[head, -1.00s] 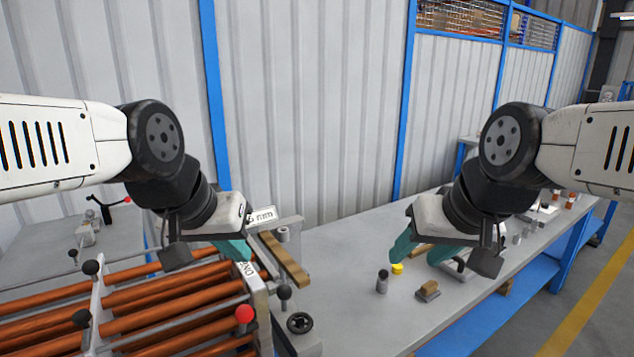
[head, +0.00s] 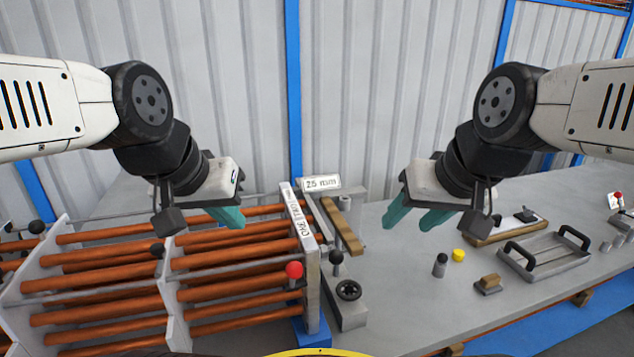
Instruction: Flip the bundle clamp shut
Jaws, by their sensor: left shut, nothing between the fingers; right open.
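A bundle of copper-coloured tubes (head: 245,279) runs through pale upright plates (head: 175,300) at the left. A lever with a red knob (head: 293,269) stands at the right end of the bundle. Several black knobs (head: 336,257) also stand around it. I cannot tell for sure which part is the bundle clamp or how it stands. My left gripper (head: 234,218) is shut and empty, in front of the upper tubes in the picture, up and left of the red knob. My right gripper (head: 409,222) is open and empty, over the bench right of the bundle.
A "25 mm" label (head: 321,183) and a wooden bar (head: 342,226) are at the bundle's right end, with a black handwheel (head: 349,290) below. A dark cylinder (head: 440,266), a yellow piece (head: 458,255), a wooden-topped block (head: 488,284) and a handled tray (head: 545,258) stand on the bench.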

